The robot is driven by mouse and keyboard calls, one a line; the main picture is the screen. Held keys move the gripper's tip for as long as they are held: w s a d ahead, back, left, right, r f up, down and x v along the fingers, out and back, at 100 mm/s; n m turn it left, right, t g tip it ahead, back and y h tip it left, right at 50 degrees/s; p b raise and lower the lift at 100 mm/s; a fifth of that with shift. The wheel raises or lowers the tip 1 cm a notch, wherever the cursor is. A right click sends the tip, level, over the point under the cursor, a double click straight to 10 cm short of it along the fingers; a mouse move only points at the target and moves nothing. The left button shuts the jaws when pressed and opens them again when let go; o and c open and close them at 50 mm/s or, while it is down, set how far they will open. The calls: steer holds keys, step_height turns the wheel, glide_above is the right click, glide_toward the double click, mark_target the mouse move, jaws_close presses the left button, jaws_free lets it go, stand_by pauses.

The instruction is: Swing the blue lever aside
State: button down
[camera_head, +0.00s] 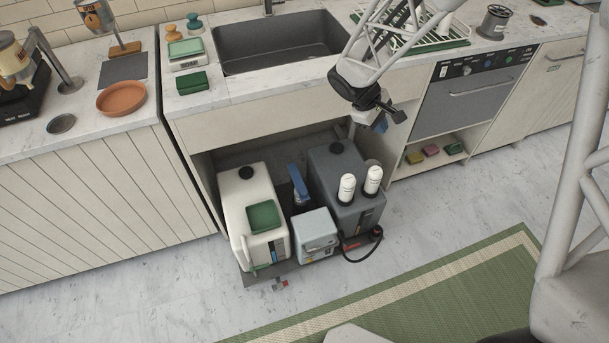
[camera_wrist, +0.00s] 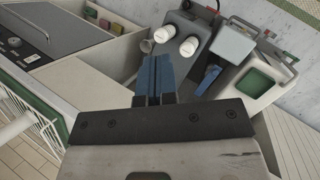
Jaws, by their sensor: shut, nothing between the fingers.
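The blue lever (camera_head: 299,184) stands in the open cabinet under the sink, between the white tank (camera_head: 236,198) and the grey tank (camera_head: 329,172), behind a small light-grey box (camera_head: 315,230). In the wrist view the blue lever (camera_wrist: 208,79) shows to the right of my fingers, apart from them. My gripper (camera_head: 381,124) is in front of the counter, above and to the right of the grey tank. In the wrist view the blue fingers of my gripper (camera_wrist: 154,75) are together and empty. The lever's lower mount is partly hidden.
Two white bottles (camera_head: 347,187) stand on the grey tank. A black hose (camera_head: 358,252) loops in front of it. A green pad (camera_head: 263,217) lies on the white tank. The sink counter (camera_head: 236,94) overhangs the cabinet. The floor (camera_head: 452,205) at the right is clear.

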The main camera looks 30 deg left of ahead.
steer(key=s+a+f+n+t, duration=0.1)
steer(key=s+a+f+n, duration=0.2)
steer(key=a+f, duration=0.7)
steer(key=s+a+f+n+t, duration=0.2)
steer(key=a+f+n, duration=0.4)
steer(key=a+f, duration=0.5)
steer(key=s+a+f+n+t, duration=0.1)
steer(key=s+a+f+n, duration=0.4)
steer(key=a+f, duration=0.5)
step_height(320, 180, down, 9)
steer(key=shift+a+f+t, duration=0.1)
steer(key=shift+a+t, duration=0.05)
steer(key=shift+t, duration=0.15)
steer(key=shift+w, duration=0.1)
steer(key=w+d+r+x, duration=0.1)
steer(key=x, duration=1.2)
steer(key=shift+w+r, duration=0.2)
steer(key=shift+w+d, duration=0.1)
steer(key=shift+d, duration=0.05)
